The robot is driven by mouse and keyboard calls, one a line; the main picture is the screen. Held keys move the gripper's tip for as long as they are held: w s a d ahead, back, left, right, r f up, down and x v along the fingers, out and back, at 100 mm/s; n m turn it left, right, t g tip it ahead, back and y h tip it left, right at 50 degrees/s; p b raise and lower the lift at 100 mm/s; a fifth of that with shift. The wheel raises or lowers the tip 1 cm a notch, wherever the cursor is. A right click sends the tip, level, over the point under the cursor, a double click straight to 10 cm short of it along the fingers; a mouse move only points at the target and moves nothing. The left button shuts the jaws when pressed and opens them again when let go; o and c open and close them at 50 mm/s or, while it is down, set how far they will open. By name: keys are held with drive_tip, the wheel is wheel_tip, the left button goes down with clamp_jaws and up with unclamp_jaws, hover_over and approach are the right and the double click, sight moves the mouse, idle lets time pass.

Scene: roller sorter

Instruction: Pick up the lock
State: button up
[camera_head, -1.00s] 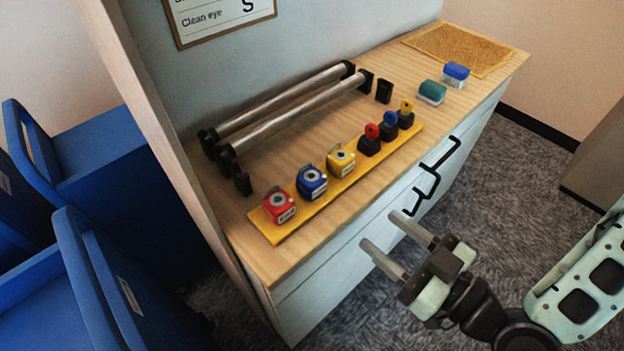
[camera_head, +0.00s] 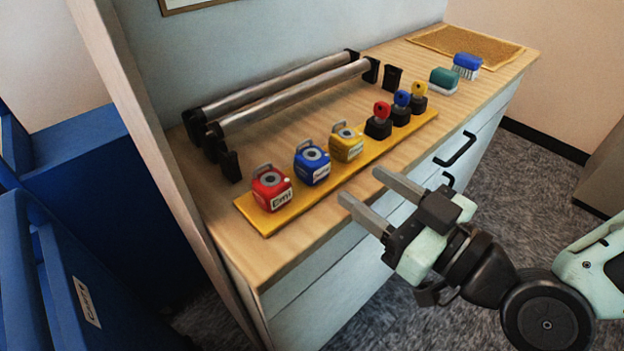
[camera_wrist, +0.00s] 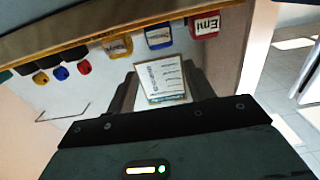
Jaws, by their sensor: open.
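Three padlocks stand in a row on a yellow board (camera_head: 372,166) on the wooden counter: a red lock (camera_head: 271,188) with a label reading "Emi", a blue lock (camera_head: 312,163) and a yellow lock (camera_head: 346,143). In the wrist view the red lock (camera_wrist: 204,25), blue lock (camera_wrist: 158,37) and yellow lock (camera_wrist: 118,46) show near the top. My gripper (camera_head: 360,190) is open and empty. Its fingers point towards the counter's front edge, to the right of the blue and yellow locks in the head view. It touches no lock. Which lock is meant cannot be told.
Red, blue and yellow keys in black holders (camera_head: 401,107) stand at the board's far end. Two metal rollers (camera_head: 290,96) lie behind the locks. Two brushes (camera_head: 444,81) and a tan mat (camera_head: 466,45) are farther back. Black drawer handles (camera_head: 455,149) stick out in front.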

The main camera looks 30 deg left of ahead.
sight(323, 163)
drive_tip(key=b+x, duration=0.2)
drive_tip(key=x, duration=0.3)
drive_tip(key=shift+a, duration=0.25)
drive_tip(key=shift+f+x, duration=0.15)
drive_tip(key=shift+x, duration=1.35)
drive_tip(key=shift+f+x, duration=0.15)
drive_tip(key=shift+x, duration=1.35)
drive_tip(key=shift+s, duration=0.1)
drive_tip(key=shift+c, duration=0.3)
drive_tip(key=c, duration=0.7)
